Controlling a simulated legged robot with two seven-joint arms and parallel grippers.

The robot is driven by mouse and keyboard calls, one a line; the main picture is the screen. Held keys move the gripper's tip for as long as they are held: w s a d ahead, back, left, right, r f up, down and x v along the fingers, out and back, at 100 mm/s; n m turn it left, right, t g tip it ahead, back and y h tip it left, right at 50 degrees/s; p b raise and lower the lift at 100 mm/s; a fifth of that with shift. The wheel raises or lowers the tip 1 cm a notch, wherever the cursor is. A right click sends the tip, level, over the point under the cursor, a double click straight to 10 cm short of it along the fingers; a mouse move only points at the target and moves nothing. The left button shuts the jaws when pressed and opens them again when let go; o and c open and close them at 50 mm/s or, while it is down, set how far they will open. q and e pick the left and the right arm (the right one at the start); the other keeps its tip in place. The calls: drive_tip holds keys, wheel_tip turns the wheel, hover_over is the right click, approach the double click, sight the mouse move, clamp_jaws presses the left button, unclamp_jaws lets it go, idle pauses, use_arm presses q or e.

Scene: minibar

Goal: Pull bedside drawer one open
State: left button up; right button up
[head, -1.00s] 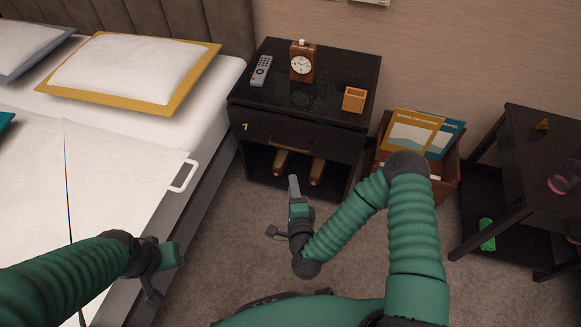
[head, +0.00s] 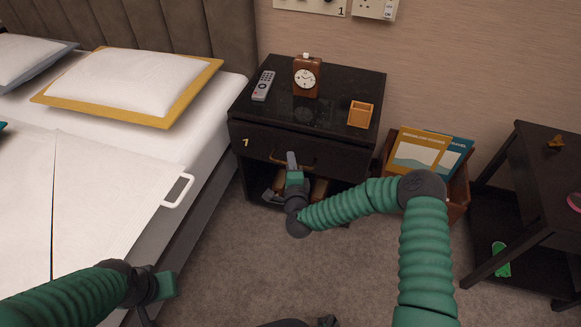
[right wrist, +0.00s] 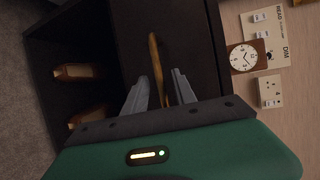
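The drawer marked 1 (head: 250,135) is the dark front of the black bedside table and looks closed. Its brass bar handle (head: 309,165) is partly hidden by my right gripper (head: 291,163). In the right wrist view the handle (right wrist: 155,58) runs between the two spread fingers of my right gripper (right wrist: 160,88), with a gap visible on each side. My left gripper (head: 160,298) is empty and apart from the table, beside the bed at lower left; its fingers look spread.
The bed (head: 110,190) with a white rail (head: 179,191) is left. A magazine box (head: 457,197) and dark side table (head: 530,190) are right.

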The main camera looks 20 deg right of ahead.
clamp_jaws()
drive_tip(key=shift+s+f, duration=0.15)
idle(1.3)
